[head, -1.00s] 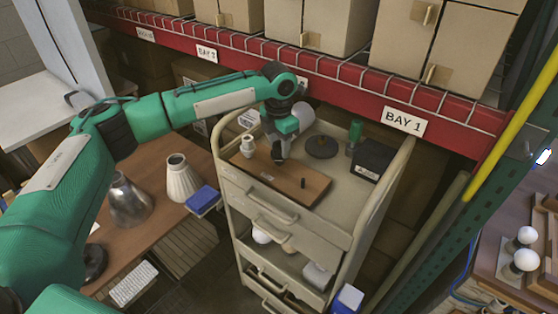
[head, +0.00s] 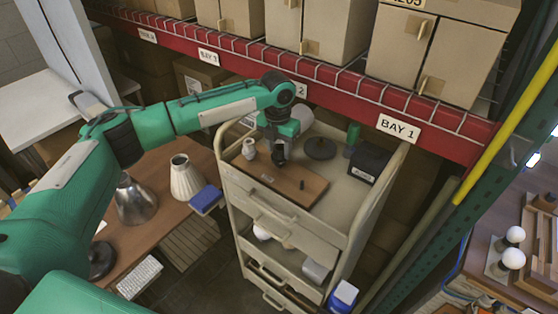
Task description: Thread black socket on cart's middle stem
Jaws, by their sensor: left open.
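The cart (head: 345,200) stands in the middle, with a brown wooden board (head: 285,183) on its top tray. A white socket (head: 249,149) stands at the board's left end and a short dark stem (head: 302,184) at its right part. My left gripper (head: 279,157) is open, pointing down over the middle of the board. A dark shape is at its fingertips; I cannot tell the black socket from the dark fingers there. The gripper and arm hide the middle stem. My right gripper is out of view.
On the cart top behind the board are a dark round disc (head: 320,148), a green bottle-like item (head: 352,138) and a black box (head: 370,163). The red shelf beam (head: 345,91) runs close behind my arm. Lampshades (head: 186,178) stand on the left table.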

